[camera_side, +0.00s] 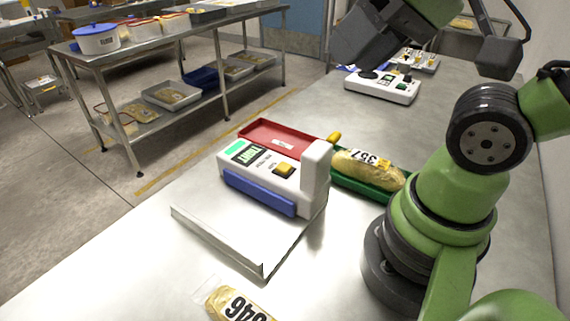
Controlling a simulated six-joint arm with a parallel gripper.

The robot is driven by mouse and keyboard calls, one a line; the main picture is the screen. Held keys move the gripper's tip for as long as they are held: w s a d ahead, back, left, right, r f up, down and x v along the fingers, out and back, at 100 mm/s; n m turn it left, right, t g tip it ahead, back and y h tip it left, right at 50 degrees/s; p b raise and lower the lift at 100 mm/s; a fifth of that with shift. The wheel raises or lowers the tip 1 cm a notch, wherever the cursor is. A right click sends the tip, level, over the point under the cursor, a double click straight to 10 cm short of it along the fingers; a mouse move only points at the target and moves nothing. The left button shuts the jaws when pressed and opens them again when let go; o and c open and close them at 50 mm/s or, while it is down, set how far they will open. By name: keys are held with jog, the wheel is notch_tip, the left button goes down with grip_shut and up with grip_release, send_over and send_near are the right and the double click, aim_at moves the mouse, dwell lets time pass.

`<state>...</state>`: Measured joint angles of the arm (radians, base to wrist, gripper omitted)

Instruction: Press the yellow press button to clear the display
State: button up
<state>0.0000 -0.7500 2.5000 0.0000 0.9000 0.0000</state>
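The white checkweigher unit (262,187) stands on the metal table, with a blue front strip. Its yellow press button (284,170) is on the top face, right of the display (247,153). The display is lit green with dark characters too small to read surely. My gripper (365,45) is the dark grey part at the top, partly cut off by the frame edge. It is well apart from the button, above and to the right of it in the picture. Its finger opening cannot be made out.
A red tray (272,137) lies behind the unit, and a green tray (375,192) with a labelled bag (366,168) is to its right. Another labelled bag (238,304) lies in front. A white control box (382,86) stands farther back. A raised white post (316,172) rises beside the button.

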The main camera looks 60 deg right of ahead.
grip_shut()
dwell(1.4)
